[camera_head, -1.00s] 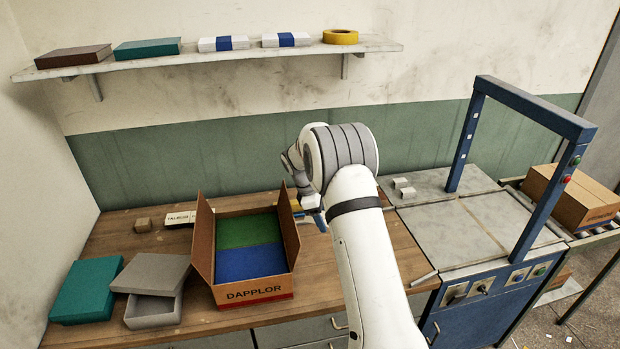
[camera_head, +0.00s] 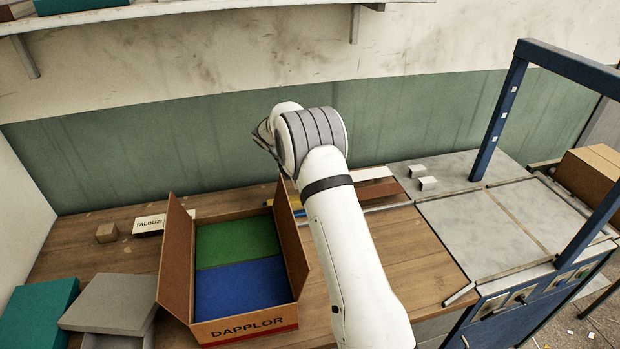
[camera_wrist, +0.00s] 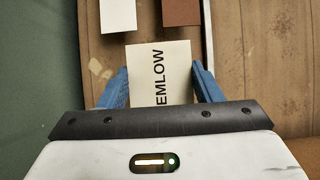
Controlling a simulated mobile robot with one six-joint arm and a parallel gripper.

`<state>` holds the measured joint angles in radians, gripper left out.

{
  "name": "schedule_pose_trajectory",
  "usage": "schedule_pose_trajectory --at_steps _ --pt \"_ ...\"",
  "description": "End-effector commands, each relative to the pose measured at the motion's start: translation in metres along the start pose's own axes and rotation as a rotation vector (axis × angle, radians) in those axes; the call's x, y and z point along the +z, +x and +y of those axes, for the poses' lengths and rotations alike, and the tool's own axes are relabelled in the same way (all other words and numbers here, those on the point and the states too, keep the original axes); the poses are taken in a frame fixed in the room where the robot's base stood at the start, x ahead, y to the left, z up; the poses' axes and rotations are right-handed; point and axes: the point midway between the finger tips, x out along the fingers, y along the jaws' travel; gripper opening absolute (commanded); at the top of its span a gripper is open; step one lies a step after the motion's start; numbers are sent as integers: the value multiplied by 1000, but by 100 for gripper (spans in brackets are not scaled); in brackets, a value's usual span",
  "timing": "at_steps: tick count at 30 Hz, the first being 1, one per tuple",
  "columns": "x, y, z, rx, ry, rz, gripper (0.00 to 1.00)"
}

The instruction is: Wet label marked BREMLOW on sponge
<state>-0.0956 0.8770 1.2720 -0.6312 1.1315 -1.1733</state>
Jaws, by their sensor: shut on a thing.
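A cream label (camera_wrist: 160,75) shows in the wrist view with the letters EMLOW readable; its near end is hidden behind the dark gripper body. My gripper (camera_wrist: 160,70) has its blue fingers on either side of the label and is shut on it. In the head view the gripper and label are hidden behind my arm. I cannot make out a sponge for certain in either view.
An open carton marked DAPPLOR (camera_head: 178,262) holds green and blue blocks. A TALBUZI label (camera_head: 150,224) lies behind it, beside a small brown cube (camera_head: 107,233). White (camera_wrist: 121,15) and brown (camera_wrist: 181,11) strips lie ahead of the gripper. A blue frame (camera_head: 500,120) stands right.

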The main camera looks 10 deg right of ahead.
Motion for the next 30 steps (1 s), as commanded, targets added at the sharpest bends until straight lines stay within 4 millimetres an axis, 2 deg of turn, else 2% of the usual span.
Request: schedule_pose_trajectory --at_steps 9,15,30 --pt "-15 32 -1 -5 6 1 38" --pt "-24 47 -1 -6 7 1 38" --pt "-26 52 -1 -6 8 1 38"
